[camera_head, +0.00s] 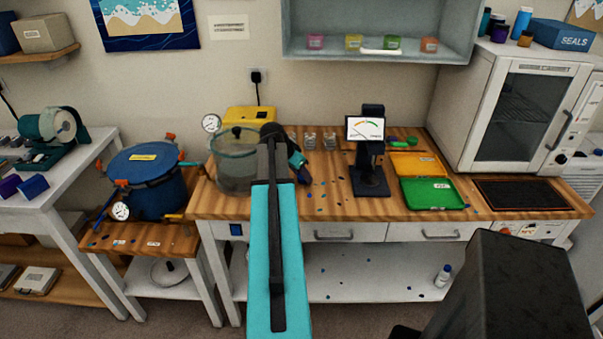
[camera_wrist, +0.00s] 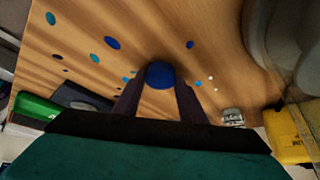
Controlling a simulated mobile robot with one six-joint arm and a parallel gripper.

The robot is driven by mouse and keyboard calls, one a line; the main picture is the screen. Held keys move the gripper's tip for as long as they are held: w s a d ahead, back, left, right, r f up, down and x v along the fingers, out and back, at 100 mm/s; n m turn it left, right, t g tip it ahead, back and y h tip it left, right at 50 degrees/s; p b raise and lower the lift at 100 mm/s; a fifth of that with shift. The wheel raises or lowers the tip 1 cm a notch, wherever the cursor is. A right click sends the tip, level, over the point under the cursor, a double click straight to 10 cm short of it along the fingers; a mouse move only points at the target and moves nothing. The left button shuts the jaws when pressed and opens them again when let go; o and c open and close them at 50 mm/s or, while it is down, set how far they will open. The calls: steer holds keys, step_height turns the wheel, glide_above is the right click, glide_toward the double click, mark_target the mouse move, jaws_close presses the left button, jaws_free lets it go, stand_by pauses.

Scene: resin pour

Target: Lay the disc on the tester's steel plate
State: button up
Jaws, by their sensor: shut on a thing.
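The blue disc (camera_wrist: 160,74) is held between the two dark fingertips of my gripper (camera_wrist: 160,92) in the wrist view, with wood bench top beyond it. In the head view my gripper (camera_head: 297,163) is mostly hidden behind my arm, and the disc cannot be seen. The tester (camera_head: 370,150) stands on the bench to the right of my gripper, with a dark column, a dial face and a dark base. I cannot make out the steel plate clearly. A dark shape beside the green tray in the wrist view may be the tester.
A clear pot (camera_head: 236,165) stands just left of my gripper, with a yellow unit (camera_head: 249,117) behind. Small clear cups (camera_head: 329,141) are behind the bench middle. The green tray (camera_head: 432,195) lies right of the tester. Blue spots dot the bench (camera_head: 325,205).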

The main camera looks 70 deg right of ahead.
steer(key=shift+f, duration=0.15)
steer(key=o, duration=1)
steer(key=shift+o, duration=0.2)
steer(key=shift+r, duration=0.25)
steer(key=b+v, duration=0.2)
steer(key=v, duration=0.9)
steer(key=shift+r, duration=0.4)
steer(key=shift+a, duration=0.15)
